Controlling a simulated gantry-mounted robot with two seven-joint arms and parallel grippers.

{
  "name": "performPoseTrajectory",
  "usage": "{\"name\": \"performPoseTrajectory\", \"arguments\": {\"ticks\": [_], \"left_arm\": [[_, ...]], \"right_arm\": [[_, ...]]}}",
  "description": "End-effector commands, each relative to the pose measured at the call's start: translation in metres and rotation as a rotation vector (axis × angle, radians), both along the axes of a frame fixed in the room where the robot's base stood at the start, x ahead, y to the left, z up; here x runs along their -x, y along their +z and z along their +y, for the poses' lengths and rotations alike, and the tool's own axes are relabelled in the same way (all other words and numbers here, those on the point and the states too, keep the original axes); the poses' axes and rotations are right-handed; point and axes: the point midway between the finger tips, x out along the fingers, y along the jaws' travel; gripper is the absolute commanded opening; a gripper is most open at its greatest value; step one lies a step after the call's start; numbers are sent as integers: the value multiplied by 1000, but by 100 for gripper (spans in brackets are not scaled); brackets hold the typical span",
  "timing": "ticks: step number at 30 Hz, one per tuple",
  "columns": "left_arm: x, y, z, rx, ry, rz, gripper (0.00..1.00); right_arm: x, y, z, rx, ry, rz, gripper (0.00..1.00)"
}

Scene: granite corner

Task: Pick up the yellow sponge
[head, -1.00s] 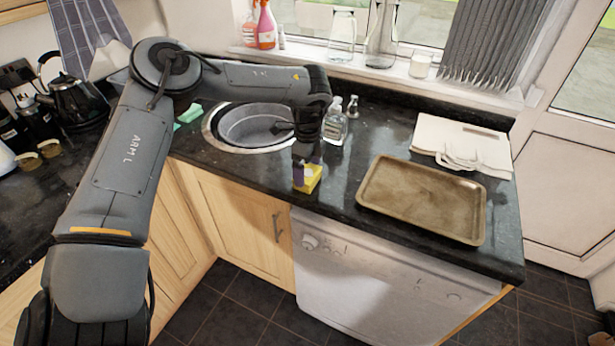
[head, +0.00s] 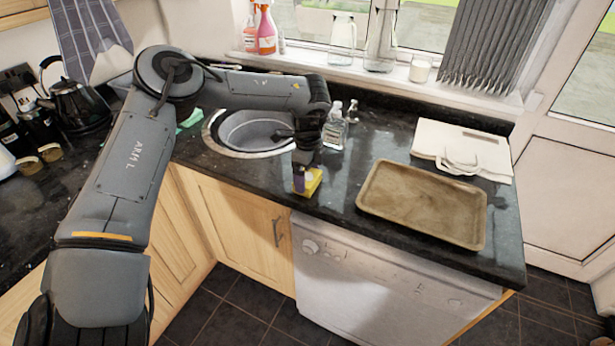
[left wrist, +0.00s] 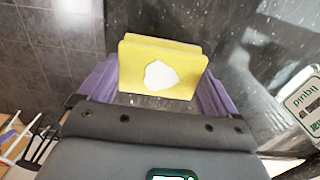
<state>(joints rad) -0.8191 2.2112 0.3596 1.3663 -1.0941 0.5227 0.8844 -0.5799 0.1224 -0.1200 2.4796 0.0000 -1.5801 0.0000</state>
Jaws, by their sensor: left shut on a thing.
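The yellow sponge (head: 313,182) is at the front edge of the dark counter, between the sink and the tray. In the left wrist view the sponge (left wrist: 162,70) is a yellow block with a white patch on its near face. My left gripper (head: 303,183) is shut on it, with a purple finger (left wrist: 100,80) on either side. Whether the sponge touches the counter is hard to tell. My right gripper is not in view.
A round sink (head: 255,130) lies behind and left of the gripper. A clear bottle (head: 334,129) stands behind it. A brown tray (head: 422,204) lies to the right, with a white board (head: 462,150) beyond. A kettle (head: 75,103) stands at far left.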

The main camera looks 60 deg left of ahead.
Motion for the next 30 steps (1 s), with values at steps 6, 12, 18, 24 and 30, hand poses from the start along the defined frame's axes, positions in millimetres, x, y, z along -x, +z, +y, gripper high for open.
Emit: {"name": "performPoseTrajectory", "arguments": {"ticks": [6, 12, 18, 24, 30], "left_arm": [[-1, 19, 0, -1, -2, -4, 59], [-7, 47, -17, -2, -7, -3, 59], [-20, 72, -56, -2, -5, -2, 59], [-31, 92, -87, -1, -3, -2, 59], [-36, 103, -105, -1, -1, -1, 59]], "right_arm": [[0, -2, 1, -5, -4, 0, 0], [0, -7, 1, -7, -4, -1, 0], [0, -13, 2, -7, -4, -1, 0], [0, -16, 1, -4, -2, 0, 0], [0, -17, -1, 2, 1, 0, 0]]}}
